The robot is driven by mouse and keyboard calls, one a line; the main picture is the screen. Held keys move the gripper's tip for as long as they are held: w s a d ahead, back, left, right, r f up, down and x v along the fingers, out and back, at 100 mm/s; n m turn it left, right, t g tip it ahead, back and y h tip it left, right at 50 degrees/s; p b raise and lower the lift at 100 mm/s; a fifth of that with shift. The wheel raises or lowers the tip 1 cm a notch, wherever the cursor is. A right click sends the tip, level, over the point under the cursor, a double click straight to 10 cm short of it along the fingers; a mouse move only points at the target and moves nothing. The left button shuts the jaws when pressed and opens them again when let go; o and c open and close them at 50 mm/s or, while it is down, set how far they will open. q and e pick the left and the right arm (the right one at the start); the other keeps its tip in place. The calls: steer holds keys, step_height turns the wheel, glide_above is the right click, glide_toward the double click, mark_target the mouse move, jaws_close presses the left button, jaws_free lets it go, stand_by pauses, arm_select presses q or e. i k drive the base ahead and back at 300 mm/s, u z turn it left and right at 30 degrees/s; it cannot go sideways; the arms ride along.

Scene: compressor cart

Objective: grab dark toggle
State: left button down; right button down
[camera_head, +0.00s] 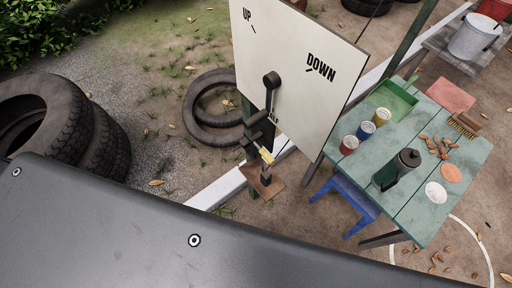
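A dark toggle (270,92) with a rounded top end stands upright against a white board (318,50) marked UP at its upper left and DOWN at its right. The lower part of the toggle runs down to dark blocky parts (256,136) at the board's lower left edge, and I cannot tell exactly where it ends. Lettering beside it is partly hidden. Neither of my grippers is in view, and nothing touches the toggle.
A small yellow piece (267,156) and a brown plate (265,184) sit below the toggle. Tires (212,108) lie behind and at left. A green table (415,213) at right holds cups, a dark flask (396,170) and a brush. A blue stool (343,203) stands beside it.

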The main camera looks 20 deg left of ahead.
mark_target(266, 176)
steer(key=u, duration=2.9)
steer(key=k, duration=2.4)
steer(key=z, duration=1.9)
steer(key=i, duration=0.5)
steer(key=z, duration=0.15)
